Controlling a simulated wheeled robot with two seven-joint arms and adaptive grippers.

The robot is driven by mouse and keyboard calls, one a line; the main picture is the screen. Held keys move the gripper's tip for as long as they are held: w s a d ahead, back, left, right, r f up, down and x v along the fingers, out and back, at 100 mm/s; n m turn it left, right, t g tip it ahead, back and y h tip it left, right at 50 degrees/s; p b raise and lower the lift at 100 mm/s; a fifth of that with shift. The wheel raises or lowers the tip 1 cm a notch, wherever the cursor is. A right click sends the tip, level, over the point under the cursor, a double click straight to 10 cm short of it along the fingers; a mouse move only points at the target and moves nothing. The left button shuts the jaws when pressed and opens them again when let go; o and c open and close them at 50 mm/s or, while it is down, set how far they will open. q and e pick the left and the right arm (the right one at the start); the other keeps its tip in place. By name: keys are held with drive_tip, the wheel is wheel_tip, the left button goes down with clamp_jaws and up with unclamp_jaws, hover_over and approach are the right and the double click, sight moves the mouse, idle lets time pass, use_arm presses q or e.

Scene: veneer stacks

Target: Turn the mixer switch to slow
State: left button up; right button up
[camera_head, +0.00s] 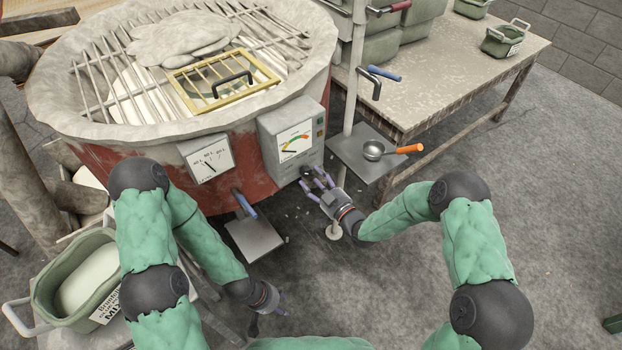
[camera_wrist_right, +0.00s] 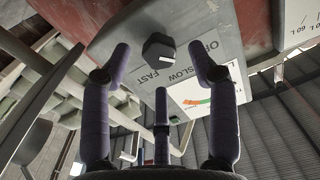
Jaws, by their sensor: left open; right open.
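The mixer switch is a dark faceted knob (camera_wrist_right: 158,48) under the grey control box (camera_head: 283,128) on the red mixer tub (camera_head: 262,170). In the head view, the right gripper (camera_head: 314,181) reaches up to the box's lower edge and partly hides the knob. My left gripper (camera_head: 280,303) is open and empty, low over the floor.
A small shelf (camera_head: 348,160) with a ladle (camera_head: 375,150) stands right of the box, beside a vertical pole (camera_head: 351,100). A blue-handled lever (camera_head: 243,203) is left of the right gripper. A table (camera_head: 445,75) with bins is behind. A green bin (camera_head: 45,285) is at lower left.

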drive_tip(key=shift+x, duration=1.1)
drive_tip(key=c, duration=1.1)
drive_tip(key=shift+c, duration=0.2)
